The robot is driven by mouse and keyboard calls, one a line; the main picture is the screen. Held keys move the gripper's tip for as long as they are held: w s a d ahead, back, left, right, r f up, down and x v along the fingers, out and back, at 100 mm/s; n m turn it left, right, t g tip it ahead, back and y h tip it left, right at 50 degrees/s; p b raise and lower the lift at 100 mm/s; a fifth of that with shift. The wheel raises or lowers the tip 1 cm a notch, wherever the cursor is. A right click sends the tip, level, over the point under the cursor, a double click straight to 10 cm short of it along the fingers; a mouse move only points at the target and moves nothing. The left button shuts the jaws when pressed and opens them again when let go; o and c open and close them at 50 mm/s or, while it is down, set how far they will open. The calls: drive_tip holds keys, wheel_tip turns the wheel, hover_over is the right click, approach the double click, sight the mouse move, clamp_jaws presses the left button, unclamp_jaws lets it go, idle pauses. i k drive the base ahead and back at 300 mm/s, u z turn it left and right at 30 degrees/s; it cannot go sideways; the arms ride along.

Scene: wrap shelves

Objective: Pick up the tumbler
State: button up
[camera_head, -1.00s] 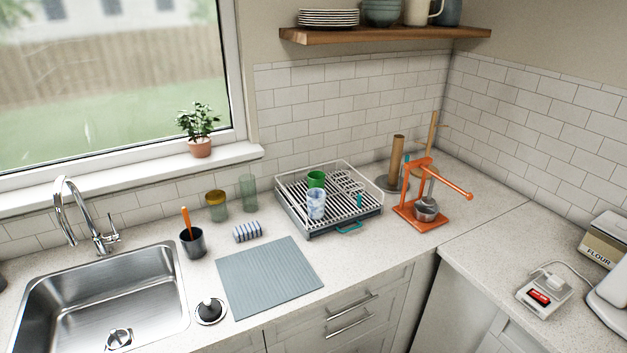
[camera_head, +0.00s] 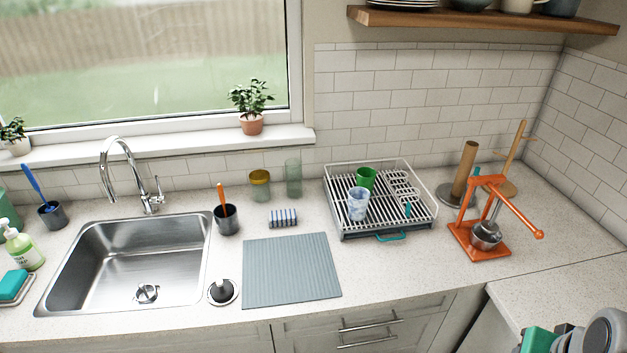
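A blue-and-white marbled tumbler (camera_head: 358,205) stands upright in the dish rack (camera_head: 385,232), toward its front left. A green cup (camera_head: 366,178) stands just behind it in the rack. A tall clear greenish glass (camera_head: 293,178) stands on the counter left of the rack, by the tiled wall. I cannot tell from the pictures alone which of these cups the task means. My gripper's fingers are not in view. A grey and green part at the lower right corner may belong to my arm.
A jar with a yellow lid (camera_head: 260,186), a striped sponge (camera_head: 283,218) and a dark cup with an orange handle (camera_head: 227,219) are left of the rack. A grey mat (camera_head: 291,270) lies in front. An orange press (camera_head: 487,232) stands right. The sink (camera_head: 135,257) is at left.

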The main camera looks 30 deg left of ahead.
sight(366, 175)
drive_tip(key=u, duration=1.05)
drive_tip(key=i, duration=1)
drive_tip(key=u, duration=0.8)
